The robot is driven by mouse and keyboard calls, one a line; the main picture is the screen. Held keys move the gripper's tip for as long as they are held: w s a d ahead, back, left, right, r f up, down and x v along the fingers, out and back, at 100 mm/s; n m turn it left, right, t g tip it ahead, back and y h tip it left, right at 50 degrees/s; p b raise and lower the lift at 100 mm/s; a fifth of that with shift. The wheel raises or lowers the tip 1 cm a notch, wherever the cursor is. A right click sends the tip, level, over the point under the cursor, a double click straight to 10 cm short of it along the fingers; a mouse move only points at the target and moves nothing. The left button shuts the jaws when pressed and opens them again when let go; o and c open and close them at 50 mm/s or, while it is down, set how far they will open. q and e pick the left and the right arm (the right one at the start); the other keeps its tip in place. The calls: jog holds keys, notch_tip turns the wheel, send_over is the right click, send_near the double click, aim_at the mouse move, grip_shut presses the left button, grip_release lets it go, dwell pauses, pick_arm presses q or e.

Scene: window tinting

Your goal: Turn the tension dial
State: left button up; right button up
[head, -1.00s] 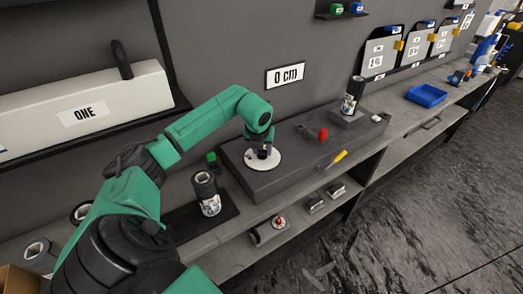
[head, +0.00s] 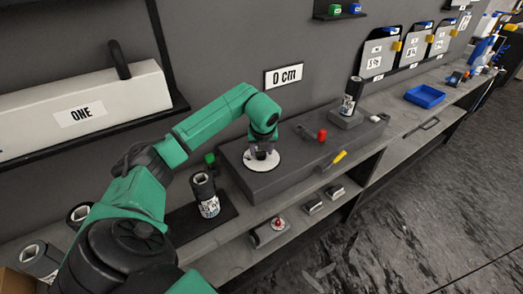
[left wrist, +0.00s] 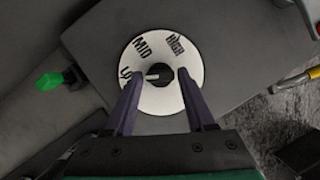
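The tension dial is a white disc (left wrist: 160,97) marked LO, MID and HIGH, with a black knob (left wrist: 160,74) at its centre. A pale mark on the knob points left, towards LO. The dial (head: 262,165) lies on top of a dark grey box (head: 290,160) on the workbench in the head view. My left gripper (left wrist: 160,75) is over the dial, with its two fingers apart on either side of the knob. A small gap shows between each fingertip and the knob. My right gripper is in neither view.
A green part (left wrist: 50,81) is left of the box. A red knob (head: 322,134) and a yellow-handled tool (head: 338,159) are at the box's right.

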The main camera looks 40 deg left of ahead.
pick_arm(q)
jog(key=shift+o, duration=0.6)
jog(key=shift+s+r, duration=0.1)
jog(key=shift+r, duration=0.1)
jog(key=b+v, duration=0.2)
jog(key=v, duration=1.2)
